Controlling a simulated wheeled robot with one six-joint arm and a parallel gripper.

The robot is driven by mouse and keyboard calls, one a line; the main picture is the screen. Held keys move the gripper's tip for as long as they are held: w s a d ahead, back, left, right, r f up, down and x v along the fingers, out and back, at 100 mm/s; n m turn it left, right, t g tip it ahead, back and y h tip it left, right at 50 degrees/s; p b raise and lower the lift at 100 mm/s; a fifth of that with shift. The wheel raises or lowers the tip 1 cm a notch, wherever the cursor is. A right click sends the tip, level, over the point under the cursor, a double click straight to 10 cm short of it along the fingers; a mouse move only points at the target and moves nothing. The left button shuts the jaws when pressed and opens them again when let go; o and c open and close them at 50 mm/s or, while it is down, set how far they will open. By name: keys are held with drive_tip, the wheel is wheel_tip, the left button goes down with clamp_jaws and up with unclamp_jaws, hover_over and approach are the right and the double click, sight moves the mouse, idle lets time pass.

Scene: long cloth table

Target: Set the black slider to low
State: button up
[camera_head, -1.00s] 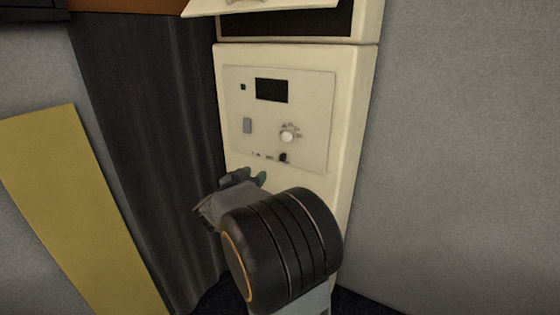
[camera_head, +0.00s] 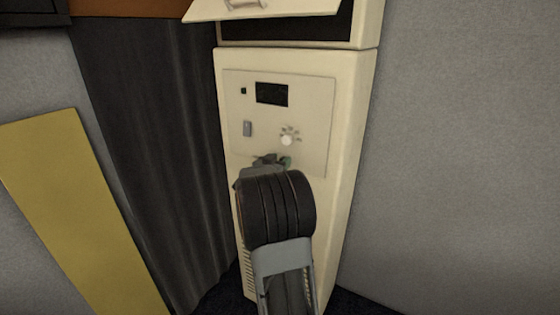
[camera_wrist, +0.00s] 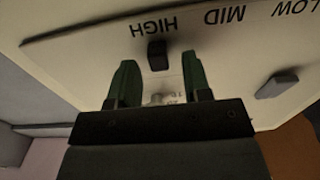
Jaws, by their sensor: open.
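The black slider (camera_wrist: 157,55) is a small dark block on the cream panel, beside the printed word HIGH in the wrist view. MID and LOW stand along the same row to the right in that view, where the lettering is upside down. My gripper (camera_wrist: 160,68) is open, with one green finger on each side of the slider. I cannot tell whether either finger touches it. In the head view my gripper (camera_head: 272,161) is at the lower part of the panel and hides the slider and its labels.
The panel (camera_head: 312,105) also carries a dark display (camera_head: 272,93), a round white knob (camera_head: 287,140) just above my gripper and a grey switch (camera_head: 247,128). A flap (camera_head: 300,8) juts out above. A dark curtain (camera_head: 150,150) hangs to the left.

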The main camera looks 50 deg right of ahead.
drive_tip(key=shift+w+d, duration=0.1)
drive_tip(key=shift+d, duration=0.1)
drive_tip(key=shift+c, duration=0.3)
clamp_jaws()
